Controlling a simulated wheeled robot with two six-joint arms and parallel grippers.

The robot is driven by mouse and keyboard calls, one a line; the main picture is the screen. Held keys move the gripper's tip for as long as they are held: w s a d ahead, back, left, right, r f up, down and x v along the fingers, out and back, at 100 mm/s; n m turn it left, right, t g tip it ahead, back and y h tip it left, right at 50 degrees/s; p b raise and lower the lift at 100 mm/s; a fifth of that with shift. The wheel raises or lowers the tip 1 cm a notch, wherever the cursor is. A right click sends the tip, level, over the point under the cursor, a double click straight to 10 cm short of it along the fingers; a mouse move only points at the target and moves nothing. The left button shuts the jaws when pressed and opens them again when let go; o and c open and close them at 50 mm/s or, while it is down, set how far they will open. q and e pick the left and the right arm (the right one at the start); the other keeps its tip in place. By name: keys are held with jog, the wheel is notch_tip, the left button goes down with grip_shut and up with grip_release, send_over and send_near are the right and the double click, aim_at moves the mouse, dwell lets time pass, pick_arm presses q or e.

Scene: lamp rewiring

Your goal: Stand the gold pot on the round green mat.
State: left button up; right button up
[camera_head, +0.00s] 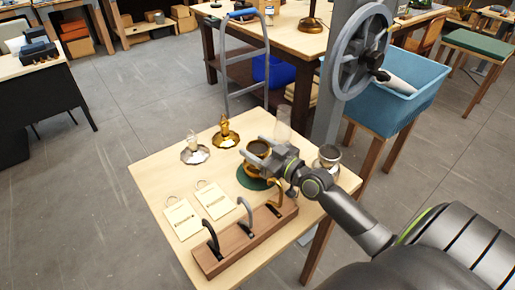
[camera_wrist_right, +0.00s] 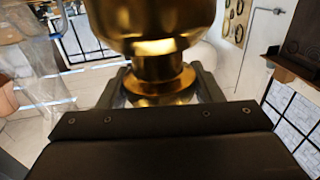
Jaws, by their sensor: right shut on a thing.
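The gold pot (camera_head: 259,147) is at my right gripper (camera_head: 260,160) in the head view, over the far part of the round green mat (camera_head: 245,182). The mat lies on the light wooden table, partly covered by the pot and gripper. In the right wrist view the gold pot (camera_wrist_right: 155,20) fills the top middle, with its narrow stem and flared foot between the two fingers of the right gripper (camera_wrist_right: 160,82). The gripper is shut on the pot. I cannot tell whether the pot's foot touches the mat. My left gripper is not in view.
On the table (camera_head: 155,170) are a silver candle holder (camera_head: 194,154), a gold one (camera_head: 226,138), a clear glass (camera_head: 283,125) and a silver pot (camera_head: 328,157). A wooden hook rack (camera_head: 240,246) and two cards (camera_head: 214,201) are at the front. A wheel on a post stands behind right.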

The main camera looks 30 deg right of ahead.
jog(key=shift+s+f+b, duration=0.2)
jog(key=shift+f+b, duration=0.2)
jog(key=shift+f, duration=0.05)
jog(key=o, duration=1.3)
jog(key=shift+f, duration=0.25)
jog(key=shift+r+p, duration=0.4)
jog(key=shift+p, duration=0.1)
jog(key=shift+w+r+p, duration=0.15)
jog(key=shift+r+p, duration=0.2)
jog(key=shift+p, duration=0.05)
jog(key=shift+s+d+f+b, duration=0.2)
jog(key=shift+s+f+b, duration=0.15)
jog(key=shift+s, duration=0.3)
jog(key=v, duration=0.7)
jog(key=r+v, duration=0.1)
jog(key=v, duration=0.2)
jog(key=shift+s, duration=0.3)
